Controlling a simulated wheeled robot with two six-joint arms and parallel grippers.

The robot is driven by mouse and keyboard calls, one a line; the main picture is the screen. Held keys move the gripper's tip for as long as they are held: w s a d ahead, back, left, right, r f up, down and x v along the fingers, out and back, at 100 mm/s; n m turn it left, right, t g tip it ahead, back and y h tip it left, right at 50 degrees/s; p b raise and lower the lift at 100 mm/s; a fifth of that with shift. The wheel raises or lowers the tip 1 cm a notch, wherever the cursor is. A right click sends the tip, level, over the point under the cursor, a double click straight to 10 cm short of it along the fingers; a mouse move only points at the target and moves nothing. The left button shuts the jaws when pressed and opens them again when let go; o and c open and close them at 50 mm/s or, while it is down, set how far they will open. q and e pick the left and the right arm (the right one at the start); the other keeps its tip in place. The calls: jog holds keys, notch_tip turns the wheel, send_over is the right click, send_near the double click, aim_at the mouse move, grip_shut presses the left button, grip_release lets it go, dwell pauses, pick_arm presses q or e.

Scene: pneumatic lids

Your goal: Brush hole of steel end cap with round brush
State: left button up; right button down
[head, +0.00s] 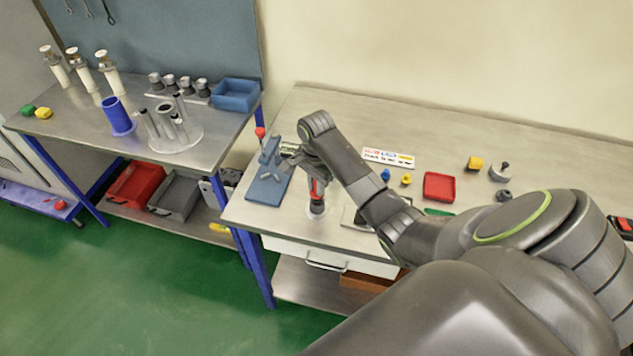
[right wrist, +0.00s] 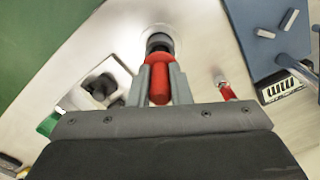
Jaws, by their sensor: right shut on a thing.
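My right gripper (head: 316,178) is shut on the red handle of the round brush (head: 317,187), near the front left of the right bench. In the right wrist view the red handle (right wrist: 159,82) sits between the two fingers of the gripper (right wrist: 160,88). A dark cylindrical part (right wrist: 158,43) is at the handle's far end, over a pale round disc (right wrist: 150,35); I cannot tell whether they touch. A dark grey part on a light plate (right wrist: 103,85) lies beside it; I cannot tell whether this is the steel end cap. My left gripper is not in view.
A blue press stand (head: 268,180) is left of my gripper. A red tray (head: 438,186), small blue and yellow parts, and a grey knobbed part (head: 499,172) lie to the right. The left bench (head: 75,115) holds cylinders and a blue bin (head: 235,95).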

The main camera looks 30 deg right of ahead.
jog(key=shift+r, duration=3.45)
dwell(1.8)
dwell(0.3)
